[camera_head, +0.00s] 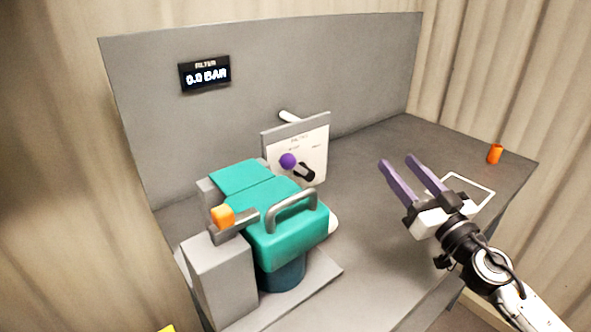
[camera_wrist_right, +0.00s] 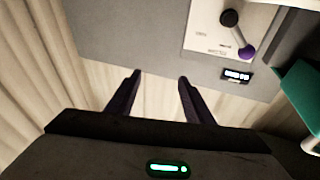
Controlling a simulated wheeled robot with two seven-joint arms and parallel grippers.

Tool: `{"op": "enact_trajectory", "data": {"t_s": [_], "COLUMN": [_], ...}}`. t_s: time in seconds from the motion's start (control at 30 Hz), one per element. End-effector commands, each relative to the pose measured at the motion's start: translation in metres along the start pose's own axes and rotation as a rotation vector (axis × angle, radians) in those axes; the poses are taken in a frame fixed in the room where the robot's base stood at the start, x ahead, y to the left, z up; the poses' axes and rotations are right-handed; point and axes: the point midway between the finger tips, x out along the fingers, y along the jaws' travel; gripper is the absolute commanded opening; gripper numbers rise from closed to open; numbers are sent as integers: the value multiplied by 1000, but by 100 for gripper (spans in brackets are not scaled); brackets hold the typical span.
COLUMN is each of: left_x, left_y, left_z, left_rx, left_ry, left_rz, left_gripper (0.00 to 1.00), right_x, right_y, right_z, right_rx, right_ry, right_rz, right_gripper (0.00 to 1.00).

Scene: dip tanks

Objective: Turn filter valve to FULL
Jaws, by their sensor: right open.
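The filter valve is a black lever (camera_head: 305,172) with a purple knob (camera_head: 288,161) on an upright white panel (camera_head: 314,158). In the head view the knob lies left of and slightly above the pivot. The panel's labels are too small to read surely. The right wrist view shows the lever (camera_wrist_right: 236,35), knob (camera_wrist_right: 246,53) and panel (camera_wrist_right: 205,30) at upper right. My right gripper (camera_head: 398,161) is open and empty, right of the panel and apart from the lever; its fingers also show in the wrist view (camera_wrist_right: 160,76). My left gripper is out of view.
A teal clamp-like machine (camera_head: 275,240) with a grey handle stands in front of the panel. Left of it is a grey post (camera_head: 220,275) with an orange-ended lever (camera_head: 222,216). A display (camera_head: 205,74) reads 0.0 BAR. An orange cylinder (camera_head: 495,153) stands far right.

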Motion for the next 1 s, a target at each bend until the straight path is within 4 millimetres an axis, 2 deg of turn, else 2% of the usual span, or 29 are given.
{"op": "enact_trajectory", "data": {"t_s": [0.03,0.1,0.2,0.23,0.3,0.47,0.8,1.0], "left_x": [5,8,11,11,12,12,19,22], "left_y": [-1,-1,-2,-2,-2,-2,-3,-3], "left_z": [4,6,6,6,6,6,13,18], "left_rx": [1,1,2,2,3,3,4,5], "left_ry": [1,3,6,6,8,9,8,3], "left_rz": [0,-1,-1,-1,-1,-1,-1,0], "left_gripper": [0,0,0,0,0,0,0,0], "right_x": [14,23,26,26,25,34,86,106], "right_y": [-35,-78,-115,-122,-133,-145,-174,-185], "right_z": [-1,4,17,20,27,34,47,52], "right_rx": [-42,-92,-156,-170,-195,-208,-207,-207], "right_ry": [-4,-39,-103,-121,-152,-173,-170,-171], "right_rz": [-127,-280,-425,-454,-499,-527,-524,-524], "right_gripper": [47,47,47,47,47,47,47,47]}}
